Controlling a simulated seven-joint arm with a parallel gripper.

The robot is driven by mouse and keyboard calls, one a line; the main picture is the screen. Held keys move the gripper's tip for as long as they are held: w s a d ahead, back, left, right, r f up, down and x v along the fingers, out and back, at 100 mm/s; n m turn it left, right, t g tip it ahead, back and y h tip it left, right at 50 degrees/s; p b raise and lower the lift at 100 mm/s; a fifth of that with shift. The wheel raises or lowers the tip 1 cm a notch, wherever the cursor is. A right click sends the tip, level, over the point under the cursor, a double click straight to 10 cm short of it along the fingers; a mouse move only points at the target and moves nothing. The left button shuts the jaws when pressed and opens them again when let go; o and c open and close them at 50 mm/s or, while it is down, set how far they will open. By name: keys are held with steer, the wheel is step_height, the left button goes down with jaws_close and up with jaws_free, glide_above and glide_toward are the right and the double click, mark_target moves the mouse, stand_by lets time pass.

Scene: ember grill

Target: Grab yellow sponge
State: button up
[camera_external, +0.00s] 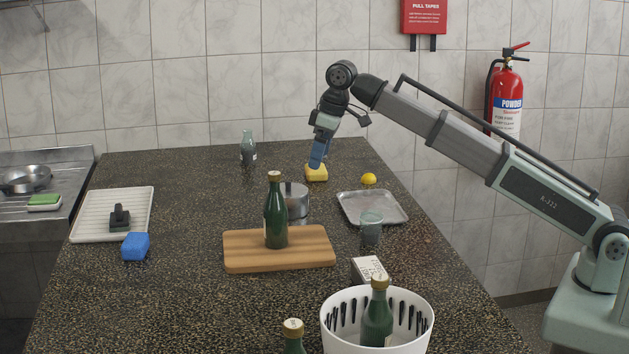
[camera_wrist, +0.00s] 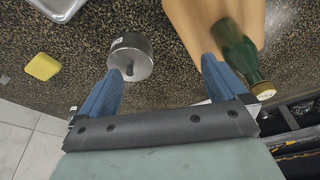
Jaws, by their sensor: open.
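The yellow sponge (camera_external: 316,174) lies on the dark speckled counter toward the back, and in the wrist view it is at the far left (camera_wrist: 43,66), outside my fingers. My gripper (camera_external: 317,160) has blue fingers pointing down. In the external view it appears just above the sponge, overlapping its upper edge. In the wrist view my gripper (camera_wrist: 162,66) is open, its two fingers wide apart, with no object gripped. The sponge is fully visible in the wrist view and apart from the fingers.
A steel pot (camera_wrist: 131,58) shows near the left finger, and a green bottle (camera_wrist: 238,50) near the right one. The bottle (camera_external: 275,215) stands on a wooden board (camera_external: 310,250). A lemon (camera_external: 369,179) and metal tray (camera_external: 380,208) lie right of the sponge.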

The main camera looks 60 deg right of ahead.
steer(key=w+d+f+m, duration=0.1)
steer(key=w+d, duration=0.3)
steer(key=d, duration=0.3)
steer(key=w+d+f+m, duration=0.1)
steer(key=w+d, duration=0.4)
steer(key=d, duration=0.3)
steer(key=n+g+h, duration=0.1)
steer(key=n+g, duration=0.1)
steer(key=n, duration=0.1)
glide_above(316, 173)
steer(key=s+d, duration=0.1)
steer(key=d, duration=0.2)
step_height(316, 173, down, 3)
steer(key=w+n, duration=0.4)
steer(key=n, duration=1.7)
steer(key=shift+g, duration=0.4)
steer(key=f, duration=1.3)
steer(key=shift+s+d, duration=0.1)
steer(key=shift+d, duration=0.3)
steer(key=c, duration=1)
